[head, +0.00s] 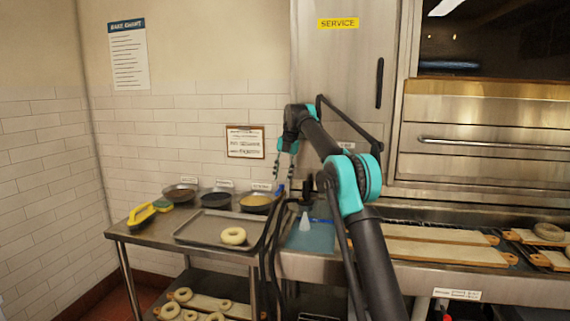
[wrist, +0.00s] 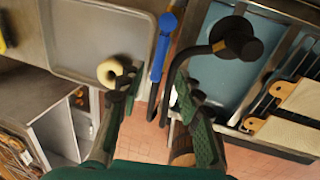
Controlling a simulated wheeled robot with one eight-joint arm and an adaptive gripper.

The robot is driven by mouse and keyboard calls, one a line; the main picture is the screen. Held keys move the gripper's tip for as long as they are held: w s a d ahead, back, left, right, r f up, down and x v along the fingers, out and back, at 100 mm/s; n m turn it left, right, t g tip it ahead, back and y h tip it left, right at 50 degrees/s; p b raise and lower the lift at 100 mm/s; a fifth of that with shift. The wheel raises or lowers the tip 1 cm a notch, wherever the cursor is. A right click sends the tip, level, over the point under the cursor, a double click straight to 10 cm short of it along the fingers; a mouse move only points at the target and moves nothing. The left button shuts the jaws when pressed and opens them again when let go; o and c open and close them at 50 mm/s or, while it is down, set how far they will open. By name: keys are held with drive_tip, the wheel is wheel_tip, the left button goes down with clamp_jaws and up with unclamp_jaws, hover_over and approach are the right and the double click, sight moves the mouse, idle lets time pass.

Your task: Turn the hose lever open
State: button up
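The hose lever (wrist: 162,48) shows in the wrist view as a long blue handle pointing up the picture, between the tray and the water basin. In the head view a small blue piece (head: 280,190) below my gripper looks like the same lever. My gripper (wrist: 156,82) is open, with its two green-padded fingers apart and nothing between them. The lever's near end lies between and just beyond the fingertips in the wrist view; I cannot tell if they touch. In the head view my gripper (head: 284,172) hangs above the gap between table and basin.
A grey tray (head: 190,231) with one bagel (head: 233,236) lies left of the lever. A black curved pipe (wrist: 236,38) stands close on the right, over the blue-water basin (head: 310,240). Bowls, a yellow brush (head: 141,214) and wooden boards (head: 430,250) lie around.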

wheel_tip(320, 180, up, 7)
drive_tip(key=d, duration=0.1)
drive_tip(key=shift+s+d+f, duration=0.15)
drive_tip(key=shift+s+f, duration=0.05)
idle(0.5)
drive_tip(key=s+d+f+m+t, duration=0.1)
drive_tip(key=s+d+f+m, duration=0.35)
drive_tip(key=d+m, duration=0.35)
drive_tip(key=s+d+f+m+t, duration=0.1)
drive_tip(key=s+d+f+m, duration=0.3)
drive_tip(key=s+d+m, duration=0.4)
drive_tip(key=s+d+f+m, duration=0.3)
drive_tip(key=s+f+m, duration=0.3)
drive_tip(key=s, duration=0.6)
drive_tip(key=s+d+f+m+t+h, duration=0.1)
drive_tip(key=s+d+f+m, duration=0.2)
drive_tip(key=s+f+m, duration=0.3)
drive_tip(key=s+d+f+m+h, duration=0.1)
drive_tip(key=s+d+f+m, duration=0.2)
drive_tip(key=s+f, duration=1.1)
drive_tip(key=s+m, duration=0.3)
drive_tip(key=s, duration=0.1)
drive_tip(key=shift+s+d+t, duration=0.2)
drive_tip(key=shift+s+t, duration=0.15)
drive_tip(key=shift+t, duration=0.05)
